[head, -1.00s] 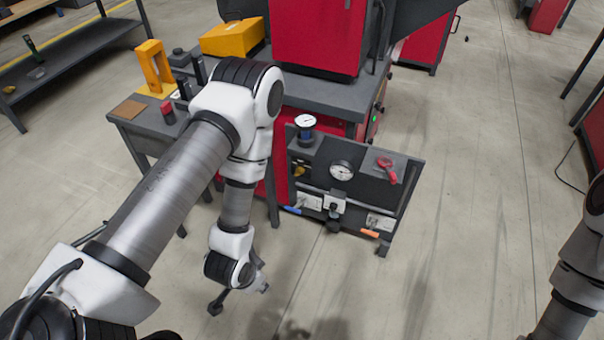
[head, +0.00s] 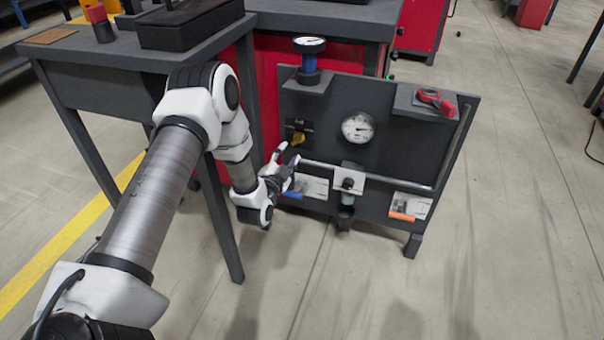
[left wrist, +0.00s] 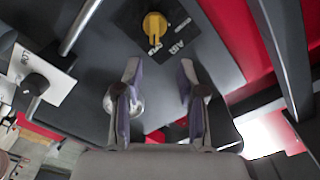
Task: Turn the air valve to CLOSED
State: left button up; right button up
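A yellow valve handle (head: 298,138) sits on a black plate at the left of the dark upright panel (head: 395,165). My left gripper (head: 287,160) is just below and left of the handle in the head view. In the left wrist view my left gripper (left wrist: 160,85) has its two fingers apart with nothing between them. The yellow handle lies beyond the fingertips, apart from them. My right gripper is not in view.
The panel also carries a round gauge (head: 357,127), a horizontal pipe (head: 390,180), a black knob (head: 347,184), a blue handle (head: 292,195) and an orange handle (head: 402,217). A red tool (head: 435,100) lies on its right shelf. A grey table (head: 120,62) stands left.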

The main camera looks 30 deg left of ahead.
aim_at(297, 141)
pick_arm(q)
jog(key=w+b, duration=0.1)
jog(key=w, duration=0.1)
jog(key=w+a+f+b, duration=0.1)
jog(key=w, duration=0.1)
jog(key=w+f+b, duration=0.1)
jog(key=w+b, duration=0.1)
jog(key=shift+w+a, duration=0.25)
jog(key=shift+a, duration=0.15)
jog(key=shift+w+a+r, duration=0.15)
jog(key=shift+w+r, duration=0.1)
jog(key=shift+w, duration=0.25)
grip_shut()
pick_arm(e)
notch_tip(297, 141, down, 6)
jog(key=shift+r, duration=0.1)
